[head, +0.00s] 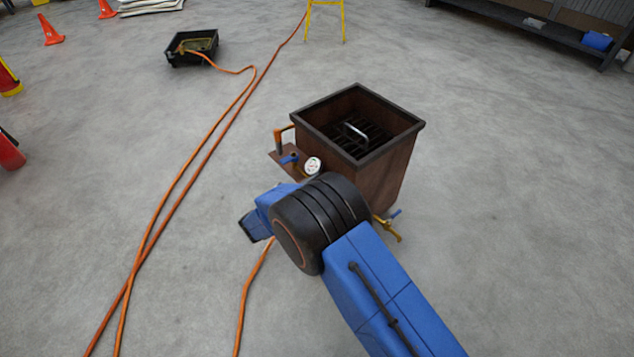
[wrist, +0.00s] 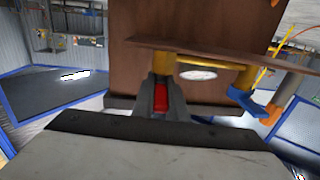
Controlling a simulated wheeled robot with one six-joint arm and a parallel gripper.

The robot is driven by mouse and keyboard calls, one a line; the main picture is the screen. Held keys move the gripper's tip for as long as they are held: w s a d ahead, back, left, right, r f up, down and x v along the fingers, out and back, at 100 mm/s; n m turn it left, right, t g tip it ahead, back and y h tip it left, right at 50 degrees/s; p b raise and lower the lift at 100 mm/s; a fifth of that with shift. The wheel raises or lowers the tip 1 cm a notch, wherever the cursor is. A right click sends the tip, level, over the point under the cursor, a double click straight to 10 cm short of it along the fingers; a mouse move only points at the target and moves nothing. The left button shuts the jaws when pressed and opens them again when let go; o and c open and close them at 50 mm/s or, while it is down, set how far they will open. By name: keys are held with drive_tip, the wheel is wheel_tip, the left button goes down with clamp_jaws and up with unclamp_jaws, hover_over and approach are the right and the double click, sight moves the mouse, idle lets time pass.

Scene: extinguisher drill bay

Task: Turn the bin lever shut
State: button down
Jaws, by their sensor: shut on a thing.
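The bin (head: 400,165) is a brown square steel box with a dark rim, in the middle of the head view; its wall (wrist: 190,20) fills the upper middle of the wrist view. My gripper (wrist: 160,98) is shut on a red lever (wrist: 161,97), at the bin's side below a yellow pipe fitting (wrist: 165,62). Much of the lever is hidden between the fingers, and I cannot tell its angle. In the head view my arm hides the gripper and the red lever. A separate blue handle (wrist: 250,104) on yellow piping shows to the right in the wrist view.
A white gauge (head: 313,165) and a blue handle (head: 289,159) sit on the bin's left side. A yellow valve (head: 388,228) is low at its front. Orange hoses (head: 190,170) run along the floor at left. The floor at right is clear.

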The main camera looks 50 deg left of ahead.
drive_tip(key=shift+m+h, duration=0.6)
drive_tip(key=shift+h, duration=0.4)
drive_tip(key=c, duration=1.8)
unclamp_jaws()
drive_tip(key=shift+a, duration=0.1)
drive_tip(key=shift+o, duration=0.2)
drive_tip(key=s, duration=1.7)
drive_tip(key=shift+s, duration=0.15)
drive_tip(key=shift+a, duration=0.15)
